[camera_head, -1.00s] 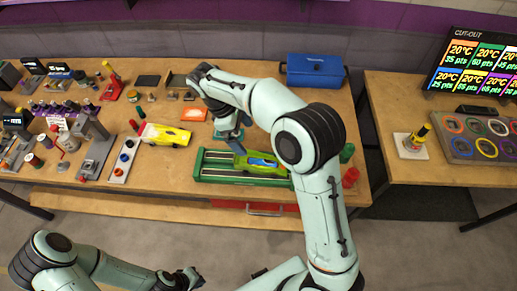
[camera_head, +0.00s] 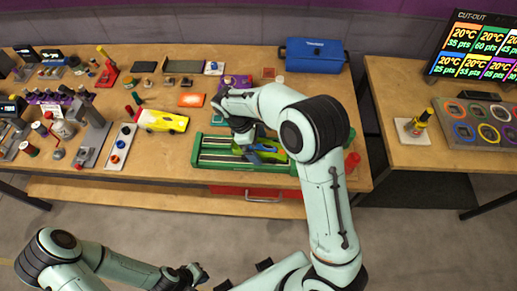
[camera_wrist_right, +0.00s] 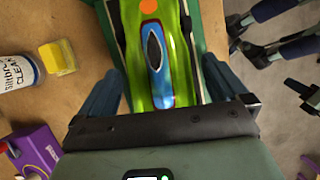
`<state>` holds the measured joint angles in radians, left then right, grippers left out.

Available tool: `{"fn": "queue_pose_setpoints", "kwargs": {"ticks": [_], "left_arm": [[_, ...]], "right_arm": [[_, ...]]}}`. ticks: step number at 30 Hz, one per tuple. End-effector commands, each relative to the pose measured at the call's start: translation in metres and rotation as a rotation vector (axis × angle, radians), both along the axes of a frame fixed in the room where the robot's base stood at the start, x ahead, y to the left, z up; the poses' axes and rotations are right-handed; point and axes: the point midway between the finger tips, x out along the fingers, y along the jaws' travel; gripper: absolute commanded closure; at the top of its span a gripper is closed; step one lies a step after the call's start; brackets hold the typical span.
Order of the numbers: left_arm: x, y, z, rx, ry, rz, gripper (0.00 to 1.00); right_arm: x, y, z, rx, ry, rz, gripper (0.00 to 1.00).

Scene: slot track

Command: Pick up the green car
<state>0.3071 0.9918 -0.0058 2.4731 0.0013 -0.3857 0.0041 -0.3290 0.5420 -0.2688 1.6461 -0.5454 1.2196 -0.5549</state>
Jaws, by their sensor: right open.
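The green car (camera_head: 277,157) sits on the green slot track (camera_head: 216,153) at the table's front. In the right wrist view the car (camera_wrist_right: 165,62) shows a blue canopy, a red outline and an orange disc. My right gripper (camera_head: 250,147) is down over the car and hides part of it in the head view. In the right wrist view its blue fingers (camera_wrist_right: 162,84) are open, one on each side of the car; I cannot tell whether they touch it. My left gripper (camera_head: 190,277) is low at the front, away from the table; its jaws are too small to judge.
A yellow car (camera_head: 162,121) stands left of the track. A blue toolbox (camera_head: 312,56) is at the back, and red items (camera_head: 352,161) stand at the track's right end. A white bottle (camera_wrist_right: 18,72) and a yellow block (camera_wrist_right: 55,56) lie beside the car in the wrist view.

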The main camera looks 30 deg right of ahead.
Motion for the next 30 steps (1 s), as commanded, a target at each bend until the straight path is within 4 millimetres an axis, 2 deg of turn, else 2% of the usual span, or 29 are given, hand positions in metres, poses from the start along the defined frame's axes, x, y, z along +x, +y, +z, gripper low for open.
{"fn": "queue_pose_setpoints", "kwargs": {"ticks": [8,9,14,15,16,17,25,30], "left_arm": [[0.0,0.0,0.0,0.0,0.0,0.0,1.0],[0.0,0.0,0.0,0.0,0.0,0.0,1.0],[0.0,0.0,0.0,0.0,0.0,0.0,1.0],[0.0,0.0,0.0,0.0,0.0,0.0,1.0],[0.0,0.0,0.0,0.0,0.0,0.0,1.0],[0.0,0.0,0.0,0.0,0.0,0.0,1.0],[0.001,0.0,0.001,0.0,-0.001,0.0,1.0],[0.004,0.0,0.005,0.0,-0.004,0.0,1.0]], "right_arm": [[-0.001,-0.002,-0.005,0.0,0.0,0.0,0.0],[-0.001,-0.002,-0.005,0.0,0.0,0.0,0.03],[-0.001,-0.002,-0.005,0.0,0.0,0.0,0.55],[-0.001,-0.002,-0.005,0.0,0.0,0.001,0.6],[-0.001,-0.002,-0.005,-0.001,-0.001,0.0,0.6],[-0.001,-0.002,-0.005,-0.001,-0.001,0.0,0.66],[0.0,-0.002,0.002,0.001,-0.003,0.001,0.66],[0.001,-0.002,0.032,0.002,-0.008,0.001,0.66]]}}
